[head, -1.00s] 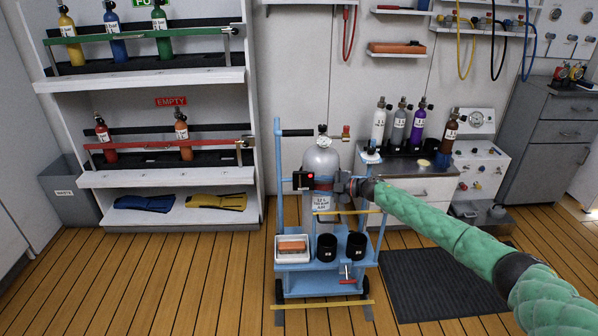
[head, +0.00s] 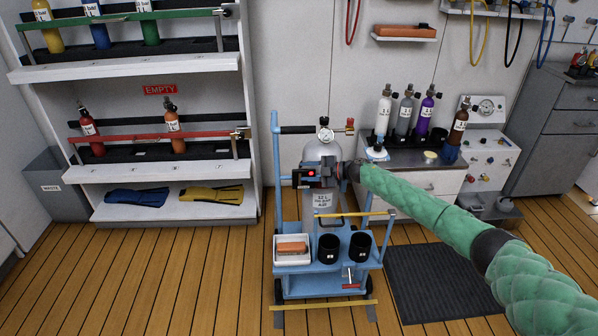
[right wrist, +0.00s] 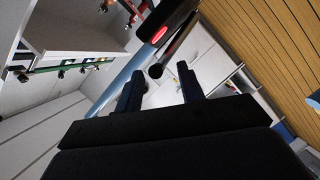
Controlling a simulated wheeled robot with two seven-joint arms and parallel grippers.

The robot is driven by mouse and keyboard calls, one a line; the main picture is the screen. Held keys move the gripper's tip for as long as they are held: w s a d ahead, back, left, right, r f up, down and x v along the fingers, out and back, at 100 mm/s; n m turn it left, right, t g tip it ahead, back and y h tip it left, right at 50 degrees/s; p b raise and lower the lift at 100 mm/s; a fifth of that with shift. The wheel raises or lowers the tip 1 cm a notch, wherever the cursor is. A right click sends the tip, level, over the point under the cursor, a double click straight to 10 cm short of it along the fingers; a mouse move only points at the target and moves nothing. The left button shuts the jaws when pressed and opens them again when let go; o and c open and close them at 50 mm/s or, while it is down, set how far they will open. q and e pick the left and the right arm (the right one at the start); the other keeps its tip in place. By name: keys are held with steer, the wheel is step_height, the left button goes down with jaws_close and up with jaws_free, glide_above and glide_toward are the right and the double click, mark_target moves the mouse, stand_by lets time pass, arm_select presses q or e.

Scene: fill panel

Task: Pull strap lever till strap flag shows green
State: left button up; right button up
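A grey gas cylinder (head: 323,152) stands upright on a blue cart. Across its front, at strap height, is a small black box (head: 305,181) with a red patch, the strap flag; no green shows on it. My right gripper (head: 333,172) is at the cylinder just right of this box and hides much of the strap there. In the right wrist view its two fingers (right wrist: 159,88) are apart. A dark rod with a round end (right wrist: 156,71) shows between and beyond the fingertips; I cannot tell whether it is the strap lever. The red flag (right wrist: 160,35) lies above it.
The blue cart (head: 325,284) carries a white tray (head: 292,262) and two black cups (head: 329,248). A rack with red and orange bottles stands left. A counter (head: 420,165) with several small bottles is behind right. A dark mat (head: 440,282) lies right of the cart.

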steer(key=shift+x, duration=1.7)
steer(key=shift+c, duration=0.5)
steer(key=shift+r, duration=0.1)
jaws_close()
